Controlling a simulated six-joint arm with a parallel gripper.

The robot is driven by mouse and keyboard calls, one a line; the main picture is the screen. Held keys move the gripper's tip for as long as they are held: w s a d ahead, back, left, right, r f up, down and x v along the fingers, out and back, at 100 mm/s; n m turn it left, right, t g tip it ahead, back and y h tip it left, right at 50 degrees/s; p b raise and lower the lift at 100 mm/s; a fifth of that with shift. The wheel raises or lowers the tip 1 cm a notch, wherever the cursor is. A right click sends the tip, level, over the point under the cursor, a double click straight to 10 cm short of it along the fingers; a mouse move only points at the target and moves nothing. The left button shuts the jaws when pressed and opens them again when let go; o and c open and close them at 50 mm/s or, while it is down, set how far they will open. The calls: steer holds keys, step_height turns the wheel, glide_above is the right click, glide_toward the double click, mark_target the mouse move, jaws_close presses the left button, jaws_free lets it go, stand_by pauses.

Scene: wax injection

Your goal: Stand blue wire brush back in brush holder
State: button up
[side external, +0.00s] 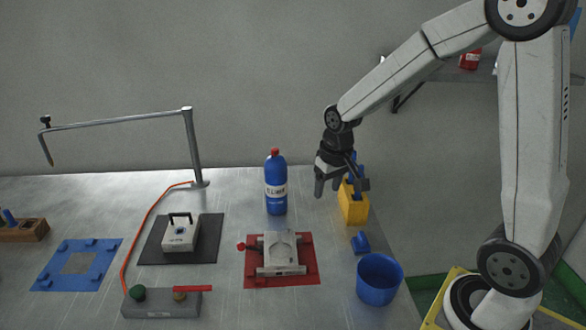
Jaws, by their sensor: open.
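The yellow block (354,207), which looks like the brush holder, stands on the table right of the middle. A blue upright piece (357,168), which looks like the wire brush's handle, rises from its top. My gripper (341,188) is open, with its fingers pointing down at the holder's upper left. One finger overlaps the blue piece in the picture; I cannot tell whether they touch. The brush's lower end is hidden.
A blue bottle (276,187) with a red cap stands left of my gripper. A small blue piece (361,243) and a blue cup (379,280) are in front of the holder. A grey metal part (279,253) sits on a red mat (255,278).

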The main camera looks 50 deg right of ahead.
steer(key=s+a+f+n, duration=0.3)
steer(key=s+a, duration=0.4)
steer(key=s, duration=0.2)
steer(key=shift+a+f+t, duration=0.25)
steer(key=shift+f+t, duration=0.05)
steer(key=shift+t, duration=0.1)
